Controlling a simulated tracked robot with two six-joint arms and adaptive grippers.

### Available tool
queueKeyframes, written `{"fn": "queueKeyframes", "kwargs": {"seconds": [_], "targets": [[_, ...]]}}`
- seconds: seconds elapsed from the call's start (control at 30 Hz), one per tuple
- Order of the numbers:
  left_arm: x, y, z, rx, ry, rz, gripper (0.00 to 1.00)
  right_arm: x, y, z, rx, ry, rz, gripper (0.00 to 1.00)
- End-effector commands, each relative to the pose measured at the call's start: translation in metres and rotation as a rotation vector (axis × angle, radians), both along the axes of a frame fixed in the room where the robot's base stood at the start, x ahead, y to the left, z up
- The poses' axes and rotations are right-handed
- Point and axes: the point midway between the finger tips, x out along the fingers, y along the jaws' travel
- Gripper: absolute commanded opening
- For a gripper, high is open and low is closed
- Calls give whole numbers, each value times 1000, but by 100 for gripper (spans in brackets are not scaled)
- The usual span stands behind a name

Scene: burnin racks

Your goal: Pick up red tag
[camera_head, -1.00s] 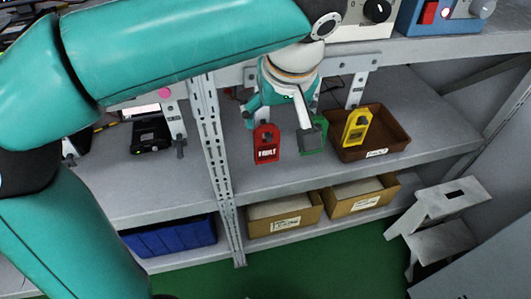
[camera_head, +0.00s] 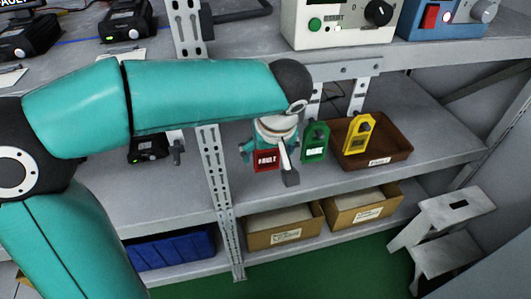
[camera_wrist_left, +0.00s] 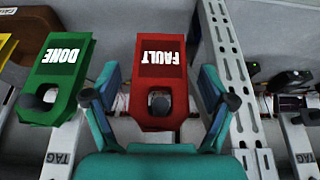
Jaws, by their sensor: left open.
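The red tag (camera_head: 265,160), marked FAULT, hangs at the front of the middle shelf, partly covered by my left gripper (camera_head: 268,163) in the head view. In the left wrist view the red tag (camera_wrist_left: 161,62) stands between the two spread fingers of my left gripper (camera_wrist_left: 160,90), with a gap on each side. A dark round knob shows in the tag's lower opening. The left gripper is open and holds nothing. My right gripper is in neither view.
A green tag (camera_head: 315,142), marked DONE in the wrist view (camera_wrist_left: 60,68), is close beside the red one. A yellow tag (camera_head: 358,135) is at the brown tray (camera_head: 395,153). A slotted metal upright (camera_head: 217,175) stands close on the red tag's left.

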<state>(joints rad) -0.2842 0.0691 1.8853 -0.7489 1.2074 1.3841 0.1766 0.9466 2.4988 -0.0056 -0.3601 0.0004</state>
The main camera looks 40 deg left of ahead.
Motion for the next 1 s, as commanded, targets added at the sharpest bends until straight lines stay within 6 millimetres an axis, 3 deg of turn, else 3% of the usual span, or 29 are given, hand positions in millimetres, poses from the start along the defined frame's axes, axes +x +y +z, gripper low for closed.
{"fn": "queueKeyframes", "kwargs": {"seconds": [0.2,0.47,0.8,1.0], "targets": [[6,7,-25,-1,2,3,83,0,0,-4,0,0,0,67],[7,8,-26,-1,-1,1,83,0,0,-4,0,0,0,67],[6,8,-26,-1,0,2,30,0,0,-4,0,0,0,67],[6,8,-26,0,-1,2,29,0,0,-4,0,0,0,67]]}}
